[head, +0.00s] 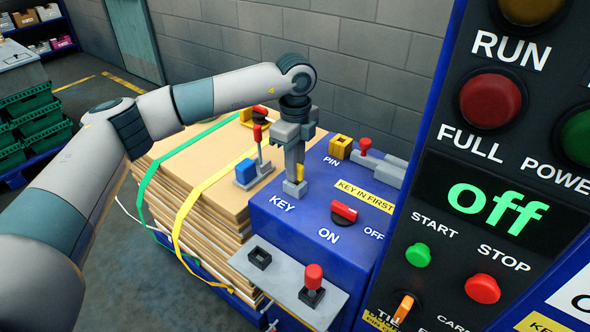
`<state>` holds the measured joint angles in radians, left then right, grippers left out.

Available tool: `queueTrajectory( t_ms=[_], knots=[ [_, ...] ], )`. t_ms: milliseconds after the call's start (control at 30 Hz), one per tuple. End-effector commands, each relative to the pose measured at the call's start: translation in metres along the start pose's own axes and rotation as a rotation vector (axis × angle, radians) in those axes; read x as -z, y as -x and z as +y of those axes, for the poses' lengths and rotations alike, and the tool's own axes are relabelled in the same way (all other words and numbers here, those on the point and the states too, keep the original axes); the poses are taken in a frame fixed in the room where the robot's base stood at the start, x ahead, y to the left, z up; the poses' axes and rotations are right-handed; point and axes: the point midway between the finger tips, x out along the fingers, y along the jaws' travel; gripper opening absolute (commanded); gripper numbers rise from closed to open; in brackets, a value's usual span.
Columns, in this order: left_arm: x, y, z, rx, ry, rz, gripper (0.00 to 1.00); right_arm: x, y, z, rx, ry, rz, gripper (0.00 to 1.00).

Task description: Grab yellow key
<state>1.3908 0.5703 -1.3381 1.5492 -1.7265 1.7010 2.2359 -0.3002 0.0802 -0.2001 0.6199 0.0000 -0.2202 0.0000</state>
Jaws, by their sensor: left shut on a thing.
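The yellow key (300,172) shows as a small yellow piece between the fingers of my left gripper (296,178). That gripper points down over the blue machine box (300,225), above the printed word KEY, and is shut on the key. The fingers hide most of the key. I cannot tell whether its lower end sits in a socket. My right gripper is not in view.
A red ON/OFF switch (344,211) and a yellow PIN block (341,147) are close by on the box. A stack of cardboard (215,190) with green and yellow straps stands to the left. A large control panel (470,180) reading "off" fills the right.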

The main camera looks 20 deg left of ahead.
Motion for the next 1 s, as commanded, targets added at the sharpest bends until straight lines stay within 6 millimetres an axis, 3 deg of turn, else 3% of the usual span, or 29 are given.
queueTrajectory(
  t_ms=[167, 333, 700, 1000],
  knots=[
    [0.001, 0.011, -0.001, 0.003, 0.000, 0.001, 0.00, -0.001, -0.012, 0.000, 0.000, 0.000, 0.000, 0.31],
    [0.001, 0.035, -0.001, 0.005, -0.001, 0.000, 0.00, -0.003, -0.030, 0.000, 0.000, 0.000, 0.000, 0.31],
    [0.074, 0.077, -0.004, 0.004, -0.006, 0.000, 0.00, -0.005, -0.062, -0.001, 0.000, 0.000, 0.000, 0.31],
    [0.111, 0.102, -0.006, 0.001, -0.001, 0.000, 0.00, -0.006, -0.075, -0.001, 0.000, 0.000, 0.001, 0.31]
  ],
)
